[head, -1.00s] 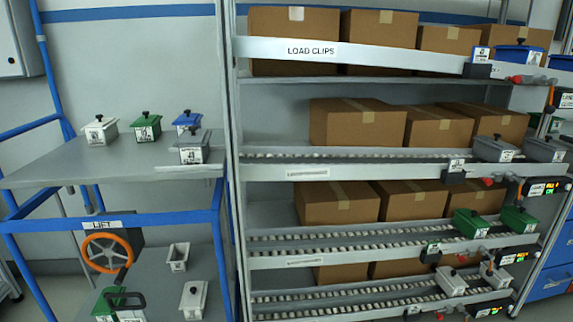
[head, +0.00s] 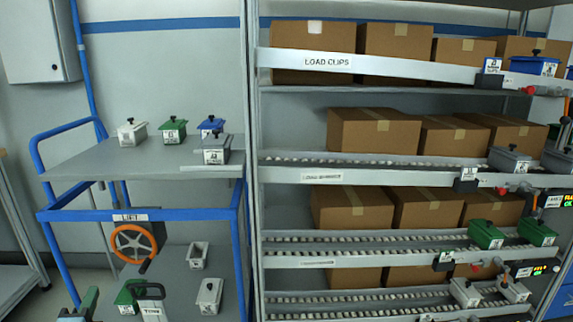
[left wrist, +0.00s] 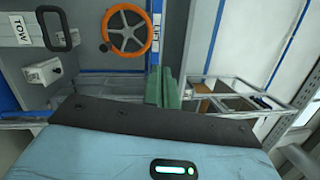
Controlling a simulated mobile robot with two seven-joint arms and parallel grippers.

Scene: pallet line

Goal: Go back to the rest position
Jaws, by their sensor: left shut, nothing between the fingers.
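My left gripper (head: 88,300) shows at the bottom left edge of the head view, only in part, in front of the blue-framed cart. Its fingers are green-grey. In the left wrist view the fingers (left wrist: 164,88) are together and empty, pointing towards the cart's lower part. No box is in the gripper. My right gripper is in neither view.
The cart's upper shelf (head: 100,165) carries several small lidded boxes. An orange wheel (head: 152,243) and a black tow handle (head: 150,290) are on the cart near my left gripper. A flow rack (head: 300,177) with cartons stands to the right. Floor shows at left (head: 50,300).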

